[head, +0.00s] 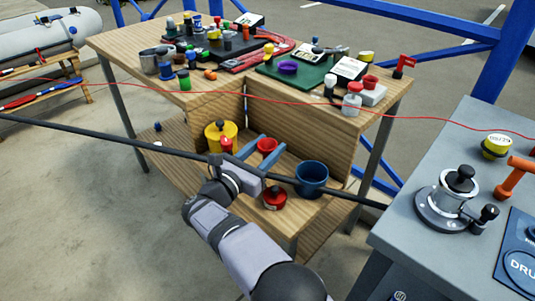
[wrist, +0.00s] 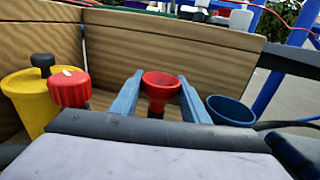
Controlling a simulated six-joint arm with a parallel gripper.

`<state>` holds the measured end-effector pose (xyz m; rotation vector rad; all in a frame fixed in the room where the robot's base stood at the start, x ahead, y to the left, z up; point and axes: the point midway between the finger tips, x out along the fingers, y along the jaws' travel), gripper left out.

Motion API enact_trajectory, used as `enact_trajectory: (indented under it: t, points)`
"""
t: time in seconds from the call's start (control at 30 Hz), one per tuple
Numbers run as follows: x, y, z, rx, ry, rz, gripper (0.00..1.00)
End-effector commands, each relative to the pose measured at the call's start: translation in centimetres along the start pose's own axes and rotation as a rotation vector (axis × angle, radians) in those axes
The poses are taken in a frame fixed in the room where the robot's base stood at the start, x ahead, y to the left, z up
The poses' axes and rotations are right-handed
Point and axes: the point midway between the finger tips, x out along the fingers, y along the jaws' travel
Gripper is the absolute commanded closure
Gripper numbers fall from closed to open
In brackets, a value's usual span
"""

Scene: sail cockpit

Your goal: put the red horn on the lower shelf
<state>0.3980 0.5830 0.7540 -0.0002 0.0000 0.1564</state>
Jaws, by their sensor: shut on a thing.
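The red horn (head: 267,145) shows its round, flared mouth facing up in the head view. In the wrist view the horn (wrist: 161,84) stands between the two blue fingers of my gripper (wrist: 160,92), which are shut on it. In the head view my gripper (head: 262,150) reaches in over the lower shelf (head: 318,216), in front of the wooden upright panels. The horn's lower end is hidden by my wrist, so I cannot tell whether it touches the shelf.
A yellow canister (head: 214,133) and a red-capped thing (head: 226,146) stand left of my gripper. A blue cup (head: 312,176) stands to the right, with a red round canister (head: 274,199) nearer. A dark bar (head: 90,132) and a red line (head: 120,88) cross the view. The tabletop above is crowded.

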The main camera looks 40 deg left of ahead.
Motion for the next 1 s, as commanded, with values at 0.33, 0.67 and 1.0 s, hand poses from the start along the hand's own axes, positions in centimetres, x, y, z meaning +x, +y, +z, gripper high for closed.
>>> enact_trajectory:
  t: [0.33, 0.67, 1.0]
  points:
    - [0.0, 0.0, -2.1, 0.001, -0.001, 0.000, 0.88]
    - [0.0, 0.0, -2.5, 0.001, -0.001, 0.000, 0.88]
    - [0.0, 0.0, -2.5, 0.000, 0.000, 0.000, 0.40]
